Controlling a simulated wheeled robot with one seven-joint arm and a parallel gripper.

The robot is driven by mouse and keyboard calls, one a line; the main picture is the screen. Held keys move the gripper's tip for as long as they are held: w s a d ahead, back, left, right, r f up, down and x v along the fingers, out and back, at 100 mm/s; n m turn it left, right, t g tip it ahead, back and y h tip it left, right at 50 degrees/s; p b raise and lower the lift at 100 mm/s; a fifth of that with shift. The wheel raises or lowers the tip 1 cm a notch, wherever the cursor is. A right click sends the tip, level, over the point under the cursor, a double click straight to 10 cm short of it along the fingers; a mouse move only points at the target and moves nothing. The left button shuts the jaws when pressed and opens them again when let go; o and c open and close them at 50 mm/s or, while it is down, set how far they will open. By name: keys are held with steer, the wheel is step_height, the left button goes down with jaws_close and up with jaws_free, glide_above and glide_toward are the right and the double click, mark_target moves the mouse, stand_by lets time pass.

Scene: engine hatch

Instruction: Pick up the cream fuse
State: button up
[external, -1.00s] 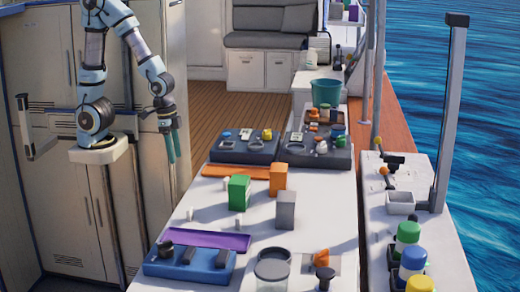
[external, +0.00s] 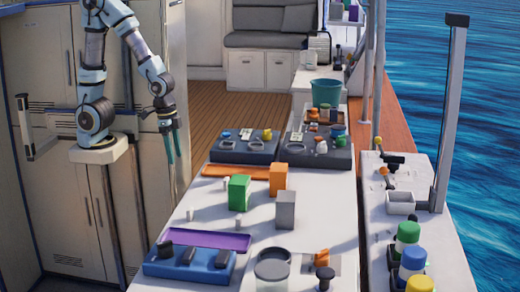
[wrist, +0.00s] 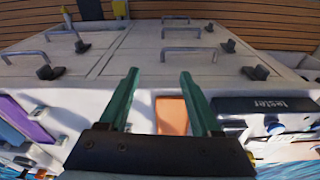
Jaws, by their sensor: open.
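Several small pale cylinders stand on the white worktop in the external view, one near the left edge (external: 190,214) and one behind the green block (external: 226,184). They are too small for me to tell which is the cream fuse. My gripper (external: 174,160) hangs to the left of the worktop, apart from these pieces. In the wrist view my gripper (wrist: 160,73) has its two teal fingers spread, with nothing between them. I cannot make out the cream fuse for sure in the wrist view.
A green block (external: 239,193), an orange block (external: 278,179) and a grey block (external: 286,210) stand mid-worktop. A purple tray (external: 207,240) and a blue switch box (external: 188,264) are at the front left. Dark panels (external: 243,150) sit farther back.

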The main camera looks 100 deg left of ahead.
steer(key=shift+o, duration=0.4)
steer(key=n+p, duration=0.1)
steer(key=p, duration=0.1)
glide_toward(189, 209)
steer(key=f, duration=0.1)
steer(key=f+p, duration=0.1)
steer(key=f, duration=0.1)
steer(key=w+f, duration=0.1)
steer(key=shift+d+f, duration=0.35)
steer(key=shift+f, duration=0.05)
steer(key=shift+w+a+f+p, duration=0.15)
steer(key=shift+f+p, duration=0.5)
steer(key=shift+f, duration=0.7)
steer(key=shift+w+a+f+p, duration=0.1)
steer(key=shift+a+f+p, duration=0.15)
steer(key=shift+f+p, duration=0.75)
steer(key=shift+f+b, duration=0.3)
steer(key=shift+b, duration=0.05)
steer(key=shift+c, duration=0.3)
